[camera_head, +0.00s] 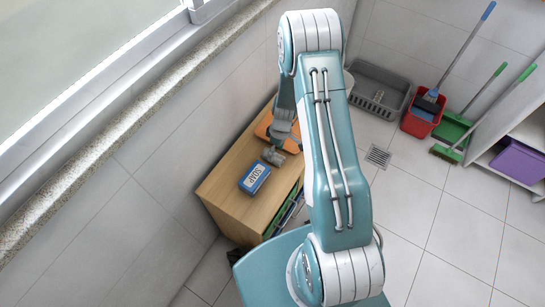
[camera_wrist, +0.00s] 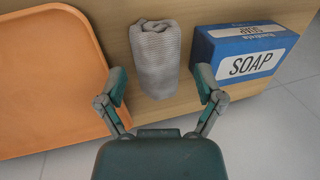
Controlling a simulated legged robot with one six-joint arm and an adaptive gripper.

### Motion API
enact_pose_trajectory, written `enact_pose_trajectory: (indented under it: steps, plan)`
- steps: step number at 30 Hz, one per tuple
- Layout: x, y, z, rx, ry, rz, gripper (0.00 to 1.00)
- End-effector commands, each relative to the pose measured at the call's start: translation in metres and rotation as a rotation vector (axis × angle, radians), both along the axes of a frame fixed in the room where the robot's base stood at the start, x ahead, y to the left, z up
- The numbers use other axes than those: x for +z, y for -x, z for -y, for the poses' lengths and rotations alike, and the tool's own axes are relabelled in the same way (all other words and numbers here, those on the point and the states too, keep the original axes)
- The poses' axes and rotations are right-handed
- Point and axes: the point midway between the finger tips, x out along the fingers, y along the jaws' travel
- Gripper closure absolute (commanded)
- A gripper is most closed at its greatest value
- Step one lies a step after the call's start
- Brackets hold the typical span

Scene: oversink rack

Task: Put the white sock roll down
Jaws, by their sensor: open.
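The whitish-grey knitted sock roll (camera_wrist: 155,58) rests on the wooden top in the wrist view, between an orange tray and a soap box. It also shows in the head view as a small grey roll (camera_head: 272,156). My gripper (camera_wrist: 161,86) is open, with one finger on each side of the roll's near end. I see gaps between the fingers and the roll, and nothing is held. In the head view my gripper (camera_head: 283,138) hangs over the wooden top, just by the roll, partly hidden by my arm.
The orange tray (camera_wrist: 45,80) lies left of the roll, and the blue soap box (camera_wrist: 240,52) stands to its right. The wooden cabinet (camera_head: 222,190) stands against the wall. A grey basket (camera_head: 397,82), a red bucket (camera_head: 420,120) and a green dustpan stand on the floor beyond.

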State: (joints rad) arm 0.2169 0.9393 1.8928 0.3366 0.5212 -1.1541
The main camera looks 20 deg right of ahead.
Motion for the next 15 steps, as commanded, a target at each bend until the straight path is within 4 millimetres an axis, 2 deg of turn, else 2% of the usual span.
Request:
enact_pose_trajectory:
  steps: [3,6,14,15]
  plan:
    - [-0.020,0.003,-0.004,0.002,-0.001,-0.004,0.14]
    - [-0.029,0.005,-0.006,0.001,-0.001,-0.003,0.14]
    - [-0.031,0.005,-0.006,0.001,0.000,0.000,0.14]
    - [-0.031,0.005,-0.006,0.001,0.000,-0.001,0.27]
